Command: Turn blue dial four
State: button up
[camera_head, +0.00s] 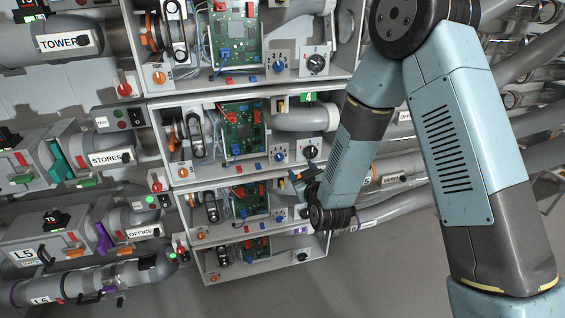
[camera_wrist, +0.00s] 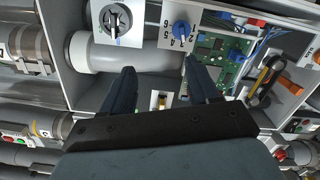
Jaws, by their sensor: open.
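In the head view, a blue dial (camera_head: 280,155) sits on a white plate in the row under a green label "4" (camera_head: 308,97). Other blue dials are in the rows above (camera_head: 278,66) and below (camera_head: 280,215). The wrist view shows a blue dial (camera_wrist: 181,28) on a white plate with numbers around it; I cannot tell for sure which row it belongs to. My gripper (camera_wrist: 162,68) is open and empty there, its fingertips apart and below the dial in the picture. In the head view my gripper (camera_head: 299,177) is small and dark beside the cabinet, partly hidden.
A black dial (camera_wrist: 116,20) is left of the blue dial in the wrist view, with a thick grey pipe (camera_wrist: 100,52) below it. A green circuit board (camera_wrist: 222,60) with wires is on the right. Cabinet walls and shelf edges surround these parts.

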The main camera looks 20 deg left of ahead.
aim_at(281, 160)
notch_tip(281, 160, down, 4)
jog(key=s+a+t, duration=0.1)
jog(key=s+a, duration=0.1)
jog(key=s, duration=0.1)
jog(key=shift+y, duration=0.3)
jog(key=x, duration=1.4)
jog(key=shift+r, duration=0.25)
